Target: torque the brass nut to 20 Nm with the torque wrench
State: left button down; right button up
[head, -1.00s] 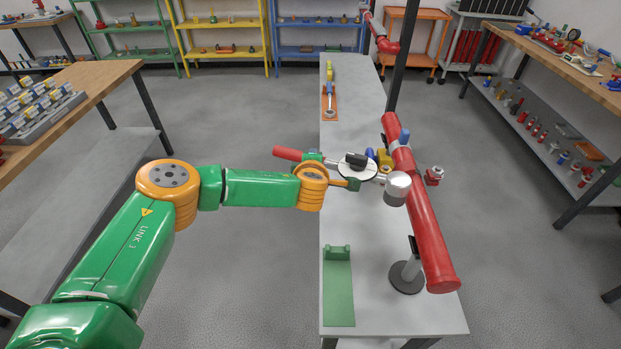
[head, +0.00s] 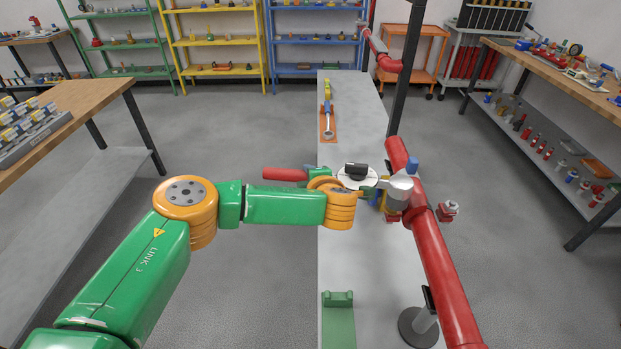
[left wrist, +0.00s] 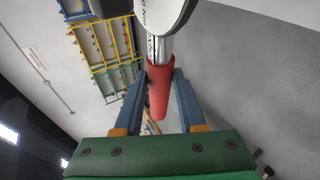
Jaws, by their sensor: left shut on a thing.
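The torque wrench has a red handle (head: 285,174), a round white dial with a black knob (head: 357,175) and a silver head (head: 398,188). My left gripper (left wrist: 159,80) is shut on the red handle; in the left wrist view its blue fingers lie on both sides of the handle. In the head view my left wrist covers part of the wrench. The wrench lies roughly level, its head beside the red pipe (head: 447,268). My right gripper is out of view.
A blue valve handle (head: 412,165) rises beside the pipe.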

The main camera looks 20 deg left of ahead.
pick_arm(q)
jog(key=shift+s+r+n+y, duration=0.15)
jog(key=shift+s+n+y, duration=0.25)
jog(key=shift+s+n, duration=0.15)
jog(key=shift+g, duration=0.3)
jog(key=shift+s+d+r+y+p, duration=0.15)
jog(key=shift+s+r+y+p, duration=0.15)
jog(key=shift+s+y+p, duration=0.1)
jog(key=shift+s+d+n+p, duration=0.15)
jog(key=shift+s+n+p, duration=0.2)
jog(key=shift+s, duration=0.1)
jog(key=shift+r, duration=0.1)
